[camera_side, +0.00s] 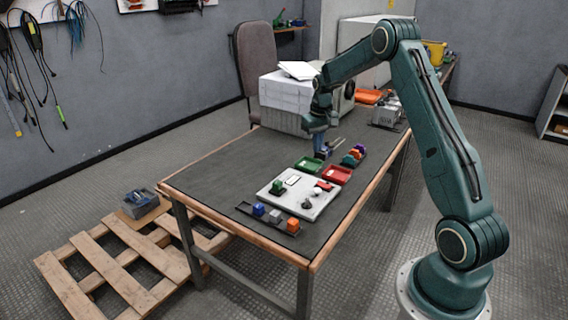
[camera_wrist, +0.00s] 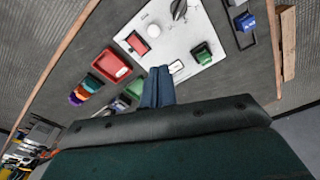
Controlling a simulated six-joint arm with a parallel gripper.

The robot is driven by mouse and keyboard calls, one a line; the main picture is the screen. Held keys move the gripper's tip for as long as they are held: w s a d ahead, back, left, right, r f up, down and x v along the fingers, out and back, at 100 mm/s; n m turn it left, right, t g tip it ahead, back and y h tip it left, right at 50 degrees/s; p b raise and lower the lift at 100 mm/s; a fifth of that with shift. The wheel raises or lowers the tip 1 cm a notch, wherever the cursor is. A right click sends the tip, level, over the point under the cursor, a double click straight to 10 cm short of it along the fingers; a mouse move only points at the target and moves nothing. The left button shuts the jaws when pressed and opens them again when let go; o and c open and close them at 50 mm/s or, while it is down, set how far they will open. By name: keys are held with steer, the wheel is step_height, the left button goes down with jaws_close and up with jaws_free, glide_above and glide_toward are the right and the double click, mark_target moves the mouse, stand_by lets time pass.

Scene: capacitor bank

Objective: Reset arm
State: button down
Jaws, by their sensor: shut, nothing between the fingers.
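My gripper (camera_side: 320,150) hangs above the table behind the trays in the side view. In the wrist view its two blue fingers (camera_wrist: 158,86) are together with nothing between them. The white board (camera_side: 300,205) lies on the dark table and also shows in the wrist view (camera_wrist: 160,28). A green tray (camera_side: 308,165) and a red tray (camera_side: 337,175) sit behind the board. The green tray is partly hidden by my gripper in the wrist view.
A dark rack (camera_side: 240,207) with blue, grey and orange blocks lies along the front edge. Another rack with coloured blocks (camera_side: 354,154) is behind the red tray. White boxes (camera_side: 288,92) stand at the table's back. The table's left side (camera_side: 215,176) is clear.

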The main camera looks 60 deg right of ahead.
steer(key=s+a+r+n+t, duration=0.1)
steer(key=s+a+r, duration=0.3)
steer(key=a+r, duration=0.55)
steer(key=s+a+r+n+t, duration=0.1)
steer(key=s+a+r, duration=0.4)
steer(key=a+r, duration=0.5)
steer(key=s+a+n+t, duration=0.1)
steer(key=s+a, duration=0.5)
steer(key=s, duration=0.3)
steer(key=s+a+n+t, duration=0.1)
steer(key=s+a+n, duration=0.1)
steer(key=s+a, duration=0.4)
steer(key=s, duration=0.3)
steer(key=shift+s+a+f+t+y, duration=0.15)
steer(key=shift+a+f+t+y, duration=0.15)
steer(key=shift+f+t, duration=0.1)
